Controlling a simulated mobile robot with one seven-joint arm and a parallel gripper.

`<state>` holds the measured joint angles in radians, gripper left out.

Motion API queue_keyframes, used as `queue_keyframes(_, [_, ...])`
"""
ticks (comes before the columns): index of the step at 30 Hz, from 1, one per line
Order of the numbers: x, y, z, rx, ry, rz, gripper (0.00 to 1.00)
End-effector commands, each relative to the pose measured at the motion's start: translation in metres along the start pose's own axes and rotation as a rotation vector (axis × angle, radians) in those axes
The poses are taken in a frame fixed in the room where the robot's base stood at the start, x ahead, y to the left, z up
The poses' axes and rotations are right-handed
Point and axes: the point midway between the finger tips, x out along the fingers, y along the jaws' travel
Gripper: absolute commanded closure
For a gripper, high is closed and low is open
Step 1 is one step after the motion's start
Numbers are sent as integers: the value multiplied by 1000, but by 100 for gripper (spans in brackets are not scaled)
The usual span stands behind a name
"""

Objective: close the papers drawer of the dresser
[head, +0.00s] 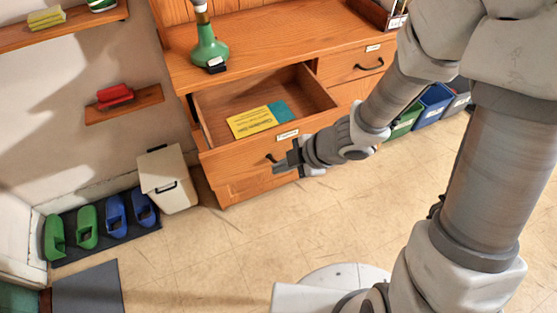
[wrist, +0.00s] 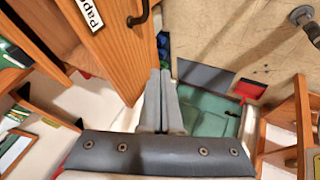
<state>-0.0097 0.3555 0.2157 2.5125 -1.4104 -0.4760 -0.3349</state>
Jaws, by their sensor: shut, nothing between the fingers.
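The papers drawer (head: 207,130) of the wooden dresser (head: 270,30) is pulled open in the head view. A yellow sheet and a teal item lie inside it. Its front (wrist: 112,50) shows in the wrist view, with a label reading "Pape" (wrist: 89,14) and a dark handle (wrist: 139,14). My gripper (head: 280,164) is shut and empty, at the drawer's front near the handle. In the wrist view the closed fingertips (wrist: 160,72) lie beside the front's edge, below the handle. I cannot tell whether they touch it.
A green lamp-like object (head: 208,50) stands on the dresser top. A shut drawer (head: 355,63) is to the right. A cream bin (head: 167,178) and a mat with shoes (head: 100,225) lie to the left. Blue and green bins (head: 432,103) stand at right. The floor in front is clear.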

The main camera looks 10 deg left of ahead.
Motion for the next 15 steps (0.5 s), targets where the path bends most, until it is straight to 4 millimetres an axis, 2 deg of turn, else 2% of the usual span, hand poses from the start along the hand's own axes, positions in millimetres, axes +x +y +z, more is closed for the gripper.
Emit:
queue_keyframes(1, [13, -3, 2, 0, 1, -2, 100])
queue_keyframes(12, [80, -3, 3, 0, -1, -2, 100])
queue_keyframes(14, [90, -3, 3, 0, -1, -1, 100])
queue_keyframes(15, [87, 7, 0, 0, -2, 2, 100])
